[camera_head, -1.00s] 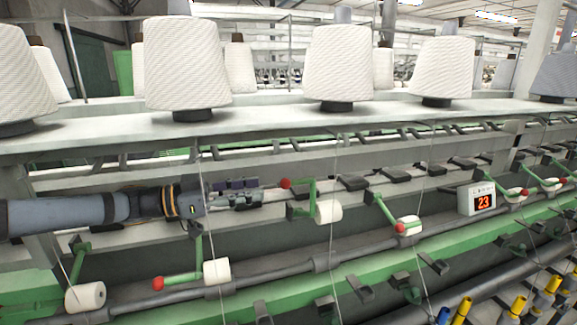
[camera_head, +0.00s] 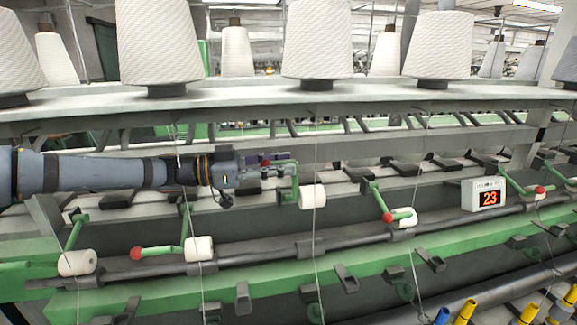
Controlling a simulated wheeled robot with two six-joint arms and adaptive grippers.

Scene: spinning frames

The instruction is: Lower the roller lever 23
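A white display (camera_head: 484,195) reading 23 in red hangs on the spinning frame at the right. A green lever with a red ball (camera_head: 388,217) and white roller (camera_head: 404,218) is left of it; another lever with a red ball (camera_head: 540,189) is right of it. I cannot tell which one the display marks. My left gripper (camera_head: 280,170) points right, its fingers apart. A red ball (camera_head: 265,163) shows partly among its fingers, beside a green lever arm (camera_head: 294,185) with a white roller (camera_head: 312,196). Contact is unclear. My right gripper is out of view.
Large white bobbins (camera_head: 320,40) stand on the shelf (camera_head: 230,105) above my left arm. Another lever with a red ball (camera_head: 136,253) and a roller (camera_head: 199,248) lies lower left. Thin yarns run down in front of the rollers.

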